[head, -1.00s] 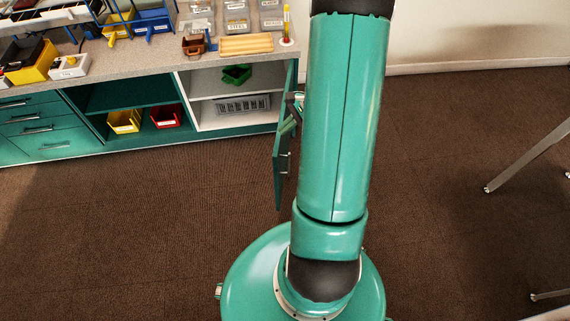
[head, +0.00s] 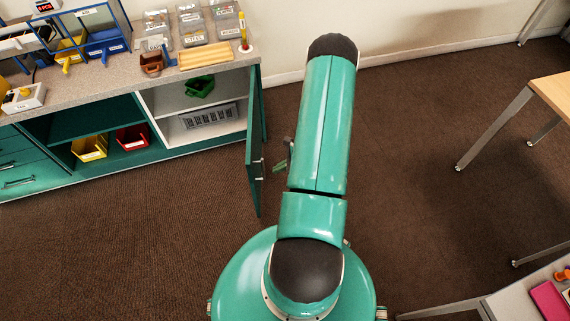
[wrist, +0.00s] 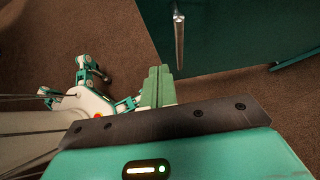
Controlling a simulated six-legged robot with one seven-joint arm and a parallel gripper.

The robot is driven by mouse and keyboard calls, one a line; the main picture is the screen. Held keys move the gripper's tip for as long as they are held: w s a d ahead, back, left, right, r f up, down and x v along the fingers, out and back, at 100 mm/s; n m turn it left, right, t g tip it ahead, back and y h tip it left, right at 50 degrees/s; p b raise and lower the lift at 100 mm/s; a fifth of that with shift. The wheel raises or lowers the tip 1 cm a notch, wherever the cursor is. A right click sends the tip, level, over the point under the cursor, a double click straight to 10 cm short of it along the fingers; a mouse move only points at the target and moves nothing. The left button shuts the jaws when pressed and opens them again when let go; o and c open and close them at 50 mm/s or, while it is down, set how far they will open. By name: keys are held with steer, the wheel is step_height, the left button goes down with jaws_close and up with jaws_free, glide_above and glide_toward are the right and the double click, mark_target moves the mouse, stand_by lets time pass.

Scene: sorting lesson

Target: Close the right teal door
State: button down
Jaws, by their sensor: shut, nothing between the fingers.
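The right teal door (head: 254,170) stands open, swung out from the cabinet and seen nearly edge-on in the head view. Its dark teal face (wrist: 235,30) fills the upper right of the wrist view. The metal door handle (wrist: 179,40) is on that face, just beyond my fingers. My gripper (wrist: 158,72) is shut and empty, its green fingers together. In the head view my gripper (head: 280,165) is partly hidden behind my arm, just right of the door and its handle. I cannot tell whether it touches the door.
The white-lined compartment (head: 170,129) holds a green bin (head: 200,86) and a grey rack (head: 208,117). Yellow (head: 90,147) and red (head: 132,137) bins sit in the open teal compartment. Carpet is clear right of the door. A wooden table (head: 555,90) stands at the right.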

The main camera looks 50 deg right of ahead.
steer(key=w+a+f, duration=0.2)
steer(key=w+a, duration=0.2)
steer(key=w, duration=0.1)
steer(key=shift+w+a+f, duration=0.2)
steer(key=shift+a+f, duration=0.05)
steer(key=shift+f, duration=0.1)
